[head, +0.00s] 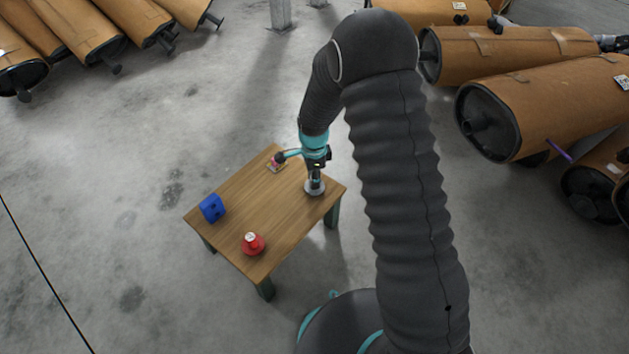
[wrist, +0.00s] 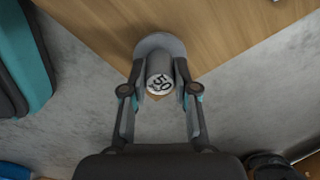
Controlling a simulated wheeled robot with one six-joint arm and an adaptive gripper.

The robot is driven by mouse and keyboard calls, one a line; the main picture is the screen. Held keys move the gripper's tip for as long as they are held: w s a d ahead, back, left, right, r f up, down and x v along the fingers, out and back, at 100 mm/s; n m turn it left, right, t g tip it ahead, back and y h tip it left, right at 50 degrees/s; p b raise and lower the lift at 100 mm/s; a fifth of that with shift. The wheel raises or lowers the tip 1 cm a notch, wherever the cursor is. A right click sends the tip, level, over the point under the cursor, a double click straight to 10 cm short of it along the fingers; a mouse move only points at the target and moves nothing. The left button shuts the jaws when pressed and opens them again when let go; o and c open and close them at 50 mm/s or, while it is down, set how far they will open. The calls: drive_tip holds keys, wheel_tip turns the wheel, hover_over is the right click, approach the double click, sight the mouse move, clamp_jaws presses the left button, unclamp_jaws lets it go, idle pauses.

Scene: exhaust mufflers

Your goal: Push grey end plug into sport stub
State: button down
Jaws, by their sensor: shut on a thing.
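The grey end plug (wrist: 159,82) has a wide round flange and a short cylinder with dark marks on its pale end face. It stands near the right corner of the table, and it also shows in the head view (head: 314,188). My gripper (wrist: 160,92) is shut on the plug's cylinder, with one finger on each side. In the head view my gripper (head: 315,176) is directly above the flange, pointing down. The plug appears to be at table height; I cannot tell whether it still touches the wood. I cannot tell which muffler end is the sport stub.
The wooden table (head: 240,205) also bears a blue block (head: 212,208), a red piece with a pale top (head: 253,244) and a small pinkish piece (head: 276,162). Wrapped mufflers lie at right (head: 550,100) and upper left (head: 80,30). A purple rod (head: 559,150) sticks out at right.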

wheel_tip(320, 180, up, 4)
drive_tip(key=shift+f, duration=0.15)
drive_tip(key=s+d+r+p, duration=0.1)
drive_tip(key=s+d+r, duration=0.2)
drive_tip(key=d+r, duration=0.4)
drive_tip(key=d, duration=0.4)
drive_tip(key=shift+d, duration=0.15)
drive_tip(key=w+d+r+n, duration=0.5)
drive_tip(key=r+n, duration=0.4)
drive_tip(key=n, duration=0.2)
drive_tip(key=shift+w+d+r+n, duration=0.25)
drive_tip(key=shift+w+r+n, duration=0.05)
drive_tip(key=shift+w, duration=0.4)
